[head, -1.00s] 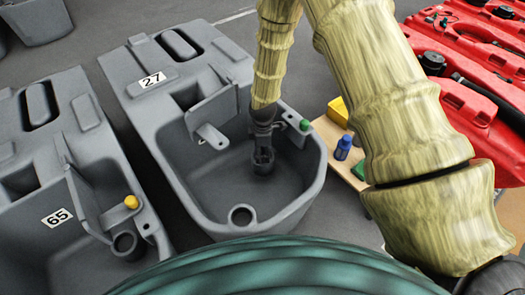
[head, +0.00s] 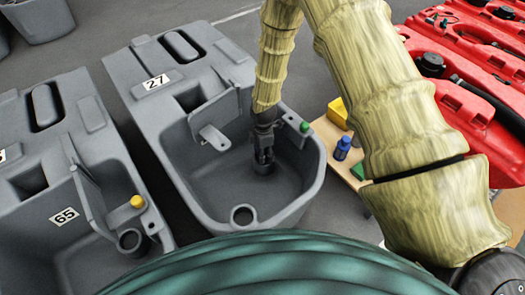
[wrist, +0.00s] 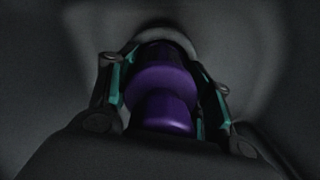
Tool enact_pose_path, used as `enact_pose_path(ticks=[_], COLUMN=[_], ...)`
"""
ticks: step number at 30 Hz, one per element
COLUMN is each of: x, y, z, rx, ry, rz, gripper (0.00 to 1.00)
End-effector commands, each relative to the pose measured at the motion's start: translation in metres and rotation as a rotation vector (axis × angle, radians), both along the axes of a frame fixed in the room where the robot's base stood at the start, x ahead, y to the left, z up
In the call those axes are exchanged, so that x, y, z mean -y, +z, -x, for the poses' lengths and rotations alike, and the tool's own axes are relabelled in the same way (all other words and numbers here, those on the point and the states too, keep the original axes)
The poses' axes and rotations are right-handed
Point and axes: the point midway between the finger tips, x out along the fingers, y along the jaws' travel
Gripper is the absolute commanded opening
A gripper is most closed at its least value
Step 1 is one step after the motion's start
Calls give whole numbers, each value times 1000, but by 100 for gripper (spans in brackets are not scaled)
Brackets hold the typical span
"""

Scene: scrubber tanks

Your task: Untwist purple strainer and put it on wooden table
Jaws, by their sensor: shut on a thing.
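The purple strainer (wrist: 163,85) shows in the wrist view between the two fingers of my gripper (wrist: 165,100), which is shut on it. Its far end meets a pale ring on the dark tank surface, and I cannot tell whether it is still seated there. In the head view my gripper (head: 264,160) points down inside the basin of the grey tank marked 27 (head: 185,185). The strainer cannot be made out in that view. The wooden table (head: 328,143) stands just right of this tank, partly behind my arm.
A yellow box (head: 337,112), a blue bottle (head: 343,147) and a green item (head: 358,171) are on the wooden table. A grey tank marked 65 (head: 90,165) stands at left. Red tanks (head: 465,105) stand at right. The basin walls surround my gripper.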

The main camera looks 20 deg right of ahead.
Motion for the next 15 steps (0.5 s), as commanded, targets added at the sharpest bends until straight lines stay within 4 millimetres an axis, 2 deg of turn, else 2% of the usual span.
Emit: enact_pose_path(ticks=[15], x=[7], y=[1], z=[1], rx=[-4], ry=[63], rz=[8], gripper=[21])
